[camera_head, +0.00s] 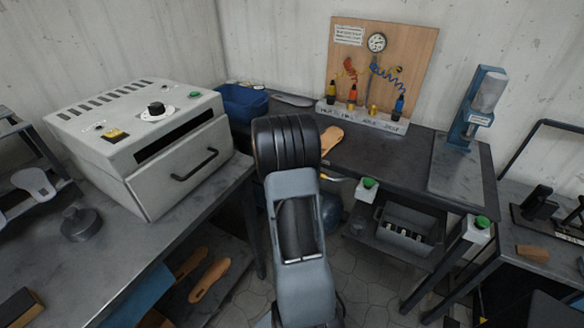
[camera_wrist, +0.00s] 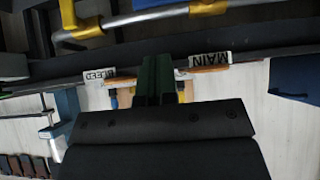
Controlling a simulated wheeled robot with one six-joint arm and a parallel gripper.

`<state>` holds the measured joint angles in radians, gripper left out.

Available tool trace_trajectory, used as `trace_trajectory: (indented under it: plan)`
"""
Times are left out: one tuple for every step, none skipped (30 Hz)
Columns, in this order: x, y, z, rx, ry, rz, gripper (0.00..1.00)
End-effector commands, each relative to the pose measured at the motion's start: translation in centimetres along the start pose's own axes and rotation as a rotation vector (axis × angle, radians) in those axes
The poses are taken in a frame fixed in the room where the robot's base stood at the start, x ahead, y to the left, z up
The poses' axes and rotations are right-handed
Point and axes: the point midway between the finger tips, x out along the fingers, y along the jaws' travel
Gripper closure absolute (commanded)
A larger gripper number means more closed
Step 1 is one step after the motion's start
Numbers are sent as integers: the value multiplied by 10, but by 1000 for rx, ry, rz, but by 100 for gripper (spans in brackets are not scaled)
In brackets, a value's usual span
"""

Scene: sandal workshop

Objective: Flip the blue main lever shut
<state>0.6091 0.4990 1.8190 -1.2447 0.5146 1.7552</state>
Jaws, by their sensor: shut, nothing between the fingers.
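A row of small coloured handles stands on a pale labelled strip (camera_head: 361,117) at the foot of a wooden board. The blue handle (camera_head: 399,103) is at the row's right end and looks upright. A small blue piece (camera_wrist: 113,99) shows by the BLEED label (camera_wrist: 107,77) in the wrist view. The MAIN label (camera_wrist: 210,60) is right of my gripper (camera_wrist: 157,80), upside down. My gripper is shut and empty, apart from the handles as far as I can see. It covers the strip between the labels. I cannot tell which handle is the main lever. My arm hides the gripper in the head view.
A gauge (camera_head: 376,42) and coiled hose are on the board (camera_head: 418,48). A blue bin (camera_head: 241,101) and grey oven (camera_head: 152,140) stand left; a blue press (camera_head: 480,110) stands right. A silver bar (camera_wrist: 140,20) with yellow fittings crosses the top of the wrist view.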

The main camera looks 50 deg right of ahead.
Motion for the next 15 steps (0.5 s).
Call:
trace_trajectory:
  plan:
    - [9,0,0,-1,-2,2,100]
    - [13,0,0,-1,-2,1,100]
    - [18,0,4,-2,-3,0,100]
    - [21,0,8,-3,-3,0,100]
    - [24,0,11,-3,-2,0,100]
    - [27,0,14,-2,-2,0,100]
    - [29,0,16,-3,-2,0,100]
    - [31,0,18,-2,-2,0,100]
    - [34,0,21,-3,-1,0,100]
    - [36,0,22,-2,-1,0,100]
    - [37,0,24,-1,-1,0,100]
    - [38,0,25,-2,0,0,100]
    - [39,0,26,-2,0,0,100]
    - [40,0,27,-1,0,-1,100]
    - [40,0,28,0,0,-1,100]
